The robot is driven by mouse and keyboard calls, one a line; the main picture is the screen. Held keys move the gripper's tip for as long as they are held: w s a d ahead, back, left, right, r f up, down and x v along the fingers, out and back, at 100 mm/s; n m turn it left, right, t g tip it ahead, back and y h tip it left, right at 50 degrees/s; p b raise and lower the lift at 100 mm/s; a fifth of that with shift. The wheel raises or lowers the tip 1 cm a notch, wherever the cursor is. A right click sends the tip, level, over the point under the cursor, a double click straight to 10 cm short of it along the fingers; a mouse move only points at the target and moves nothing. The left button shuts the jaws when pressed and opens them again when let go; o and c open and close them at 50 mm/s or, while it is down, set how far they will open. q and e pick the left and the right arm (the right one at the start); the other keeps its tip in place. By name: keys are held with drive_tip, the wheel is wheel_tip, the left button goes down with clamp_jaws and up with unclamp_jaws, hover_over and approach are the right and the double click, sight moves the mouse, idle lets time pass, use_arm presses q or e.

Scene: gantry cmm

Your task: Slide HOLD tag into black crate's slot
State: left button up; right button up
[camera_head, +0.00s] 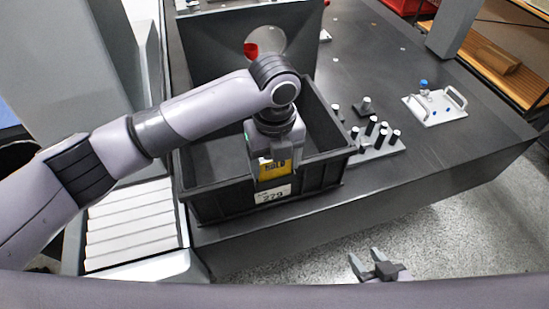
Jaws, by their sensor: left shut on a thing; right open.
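The black crate (325,172) stands near the front edge of the dark table. A white label (272,194) reading 279 is on its front wall. My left gripper (272,170) points down over the crate's front wall and is shut on the yellow HOLD tag (274,168). The tag is just above the white label, at the height of the front rim. The slot cannot be made out, and I cannot tell whether the tag's lower edge is inside it. My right gripper (368,262) is open and empty, low in front of the table, over the floor.
A block with several pins (378,142) stands close right of the crate. A white plate with handles (435,106) lies further right. The table's right front is clear.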

use_arm(q)
drive_tip(key=shift+f, duration=0.3)
drive_tip(key=shift+f, duration=0.3)
idle(0.3)
drive_tip(key=o, duration=1)
drive_tip(key=shift+o, duration=0.2)
drive_tip(key=shift+r, duration=0.15)
wheel_tip(320, 180, up, 7)
idle(0.4)
idle(0.5)
